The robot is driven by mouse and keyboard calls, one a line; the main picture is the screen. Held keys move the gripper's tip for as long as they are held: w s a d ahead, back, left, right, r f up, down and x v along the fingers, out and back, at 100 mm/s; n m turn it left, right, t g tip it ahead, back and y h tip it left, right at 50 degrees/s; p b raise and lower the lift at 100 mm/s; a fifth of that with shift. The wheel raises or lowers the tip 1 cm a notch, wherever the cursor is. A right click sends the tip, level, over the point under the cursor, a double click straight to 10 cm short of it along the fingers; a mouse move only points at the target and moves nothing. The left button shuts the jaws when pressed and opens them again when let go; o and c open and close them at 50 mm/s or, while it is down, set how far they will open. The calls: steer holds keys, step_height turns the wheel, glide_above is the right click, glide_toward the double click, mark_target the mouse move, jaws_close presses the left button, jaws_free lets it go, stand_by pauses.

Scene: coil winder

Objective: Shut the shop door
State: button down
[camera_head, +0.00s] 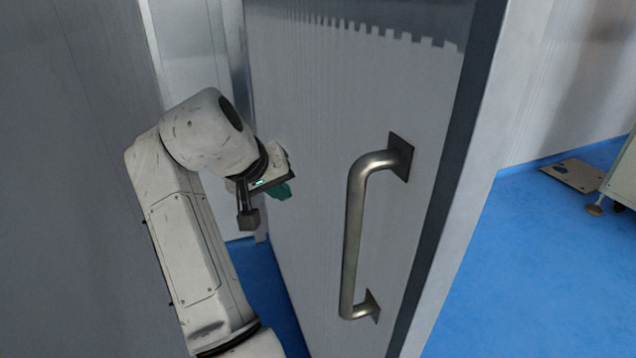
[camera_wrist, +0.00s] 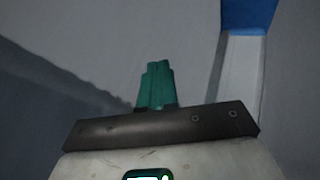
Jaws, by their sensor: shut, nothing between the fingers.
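The shop door (camera_head: 310,120) is a grey panel standing ajar in the head view, with a dark edge strip on its right side. A metal pull handle (camera_head: 356,230) is fixed upright on its face. My gripper (camera_head: 281,191) is left of the handle, close to the door's face and apart from the handle. I cannot tell whether it touches the door. In the wrist view its green fingers (camera_wrist: 155,85) are together with nothing between them. A grey surface fills most of that view.
Blue floor (camera_head: 530,260) is open to the right beyond the door edge. A grey wall (camera_head: 70,180) stands close on the left of my arm. A flat brown plate (camera_head: 573,175) lies on the floor near a pale machine (camera_head: 622,178) at the far right.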

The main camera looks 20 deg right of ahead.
step_height(320, 180, up, 4)
steer(key=a, duration=0.1)
glide_toward(322, 195)
step_height(322, 195, down, 4)
steer(key=w+a, duration=0.2)
steer(key=shift+d+p, duration=0.55)
steer(key=shift+d, duration=1.5)
steer(key=shift+d, duration=0.1)
